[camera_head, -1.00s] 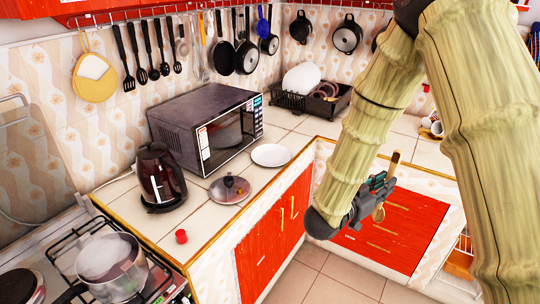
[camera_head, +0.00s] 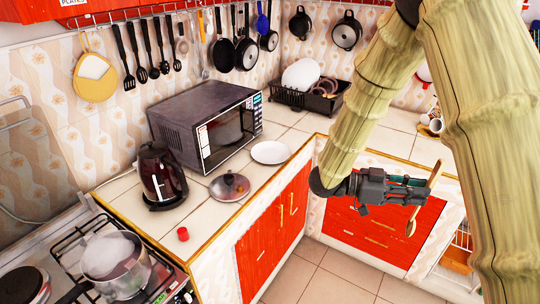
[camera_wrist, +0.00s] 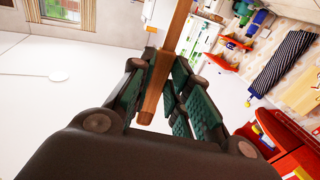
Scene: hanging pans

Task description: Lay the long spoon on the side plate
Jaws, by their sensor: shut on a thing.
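The long spoon (camera_head: 413,222) is wooden and brown. My gripper (camera_head: 424,189) is shut on its handle and points to the right in the head view. The spoon hangs steeply tilted in the air in front of the red drawers, with its bowl end low. In the wrist view the wooden handle (camera_wrist: 176,35) runs between the green finger pads of my gripper (camera_wrist: 165,90); the bowl is not seen there. The side plate (camera_head: 270,152), white and round, lies empty on the tiled counter right of the microwave. My gripper is well to the right of it, apart from it.
A dish rack (camera_head: 310,97) stands farther back. Bare tiles surround the plate.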

